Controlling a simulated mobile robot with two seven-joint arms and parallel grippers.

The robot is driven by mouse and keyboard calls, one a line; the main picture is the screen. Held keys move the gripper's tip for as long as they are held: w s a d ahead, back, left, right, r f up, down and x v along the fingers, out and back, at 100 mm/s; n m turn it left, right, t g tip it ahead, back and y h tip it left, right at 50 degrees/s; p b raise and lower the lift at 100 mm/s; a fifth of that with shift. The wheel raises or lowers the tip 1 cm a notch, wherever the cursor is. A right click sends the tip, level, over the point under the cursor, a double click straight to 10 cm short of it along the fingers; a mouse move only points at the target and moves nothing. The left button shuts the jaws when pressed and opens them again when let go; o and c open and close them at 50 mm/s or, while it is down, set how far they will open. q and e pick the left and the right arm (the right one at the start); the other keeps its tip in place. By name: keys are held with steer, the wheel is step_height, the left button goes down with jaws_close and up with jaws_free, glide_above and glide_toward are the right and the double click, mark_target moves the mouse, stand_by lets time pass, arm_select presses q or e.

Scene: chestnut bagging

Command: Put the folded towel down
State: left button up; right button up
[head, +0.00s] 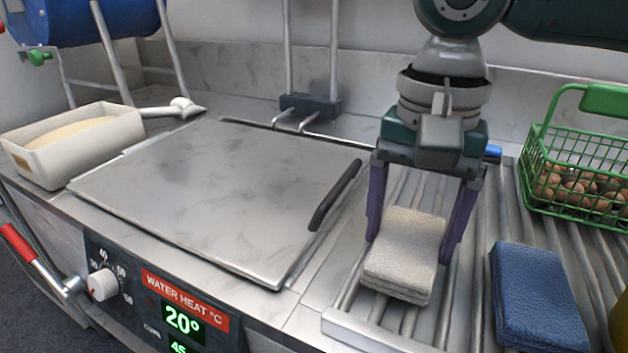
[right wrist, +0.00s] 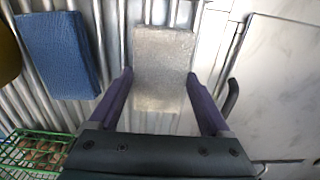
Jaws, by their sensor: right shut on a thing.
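A folded beige towel (head: 404,245) is between the purple fingers of my right gripper (head: 415,235), low over the slatted metal rack (head: 375,318). My right gripper is shut on it, with one finger along each side. In the right wrist view, the towel (right wrist: 163,70) lies flat between the fingertips (right wrist: 160,80), with the slats behind it. I cannot tell whether its underside touches the slats. My left gripper is not in view.
A folded blue towel (head: 538,298) lies on the slats to the right. A green wire basket of eggs or chestnuts (head: 575,175) stands behind it. A closed steel lid (head: 220,190) with a dark handle (head: 335,195) is to the left. A white bin (head: 75,145) stands far left.

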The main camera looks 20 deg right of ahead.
mark_target(408, 239)
steer(key=shift+f, duration=0.1)
steer(key=o, duration=1.2)
step_height(408, 239, up, 12)
steer(key=p, duration=0.2)
steer(key=shift+r+p, duration=0.2)
steer(key=shift+p, duration=0.2)
